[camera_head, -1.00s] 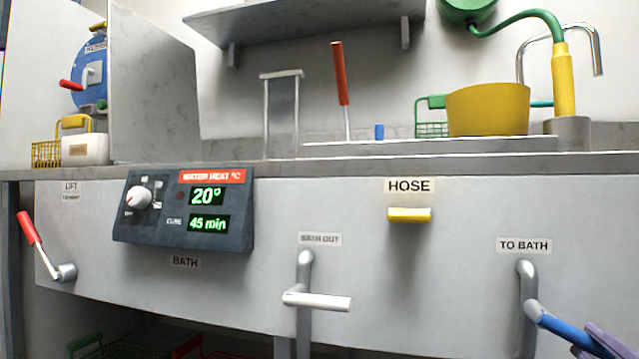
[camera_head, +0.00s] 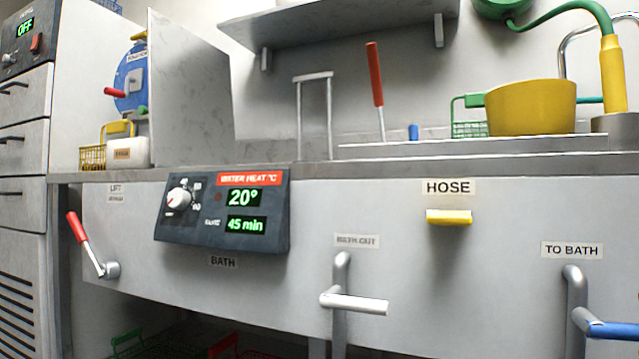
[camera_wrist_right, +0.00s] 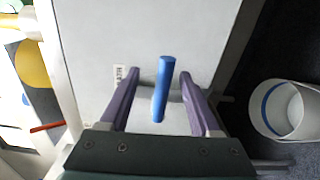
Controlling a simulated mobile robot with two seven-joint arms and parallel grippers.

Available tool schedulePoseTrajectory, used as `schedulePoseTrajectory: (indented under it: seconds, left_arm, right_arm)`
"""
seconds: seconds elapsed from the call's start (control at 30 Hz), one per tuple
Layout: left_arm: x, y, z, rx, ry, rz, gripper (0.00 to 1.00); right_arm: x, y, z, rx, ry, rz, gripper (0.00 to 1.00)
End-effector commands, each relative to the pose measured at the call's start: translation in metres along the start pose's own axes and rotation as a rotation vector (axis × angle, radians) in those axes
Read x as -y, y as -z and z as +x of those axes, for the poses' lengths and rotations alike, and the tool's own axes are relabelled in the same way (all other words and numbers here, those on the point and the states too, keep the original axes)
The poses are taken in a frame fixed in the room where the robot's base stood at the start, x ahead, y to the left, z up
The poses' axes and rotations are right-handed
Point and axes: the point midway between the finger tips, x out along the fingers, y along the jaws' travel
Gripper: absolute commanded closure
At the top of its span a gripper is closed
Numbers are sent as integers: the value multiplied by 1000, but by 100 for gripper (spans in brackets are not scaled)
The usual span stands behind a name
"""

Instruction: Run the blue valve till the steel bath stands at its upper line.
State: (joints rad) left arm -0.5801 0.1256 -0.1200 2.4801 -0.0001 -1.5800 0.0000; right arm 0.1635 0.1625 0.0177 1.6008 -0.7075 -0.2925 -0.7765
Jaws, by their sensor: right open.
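The blue valve handle (camera_head: 612,329) sticks out on a grey pipe under the "TO BATH" sign (camera_head: 572,250), at the right edge of the head view. In the right wrist view the blue handle (camera_wrist_right: 163,85) lies between the two purple fingers of my right gripper (camera_wrist_right: 157,85). The fingers are open, with a gap visible on both sides of the handle. My right gripper is outside the head view. The steel front (camera_head: 300,270) carries a "BATH" label (camera_head: 223,262). The bath's inside, its water and its upper line are hidden. My left gripper is not in view.
A white-handled valve (camera_head: 355,302), a yellow hose handle (camera_head: 449,217) and a red-tipped lift lever (camera_head: 77,228) stick out from the front. The heat panel (camera_head: 222,212) reads 20° and 45 min. A white bucket (camera_wrist_right: 260,112) stands on the dark floor.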

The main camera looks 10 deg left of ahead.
Motion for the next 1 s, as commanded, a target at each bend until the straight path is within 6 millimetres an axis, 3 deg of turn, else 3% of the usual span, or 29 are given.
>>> schedulePoseTrajectory:
  seconds: [0.1,0.57,1.0]
  left_arm:
    - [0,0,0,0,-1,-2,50]
    - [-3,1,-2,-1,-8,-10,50]
    - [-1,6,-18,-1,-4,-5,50]
  right_arm:
    - [1,0,0,0,2,1,25]
    - [2,0,-3,0,5,2,25]
    - [1,0,-59,1,7,2,25]
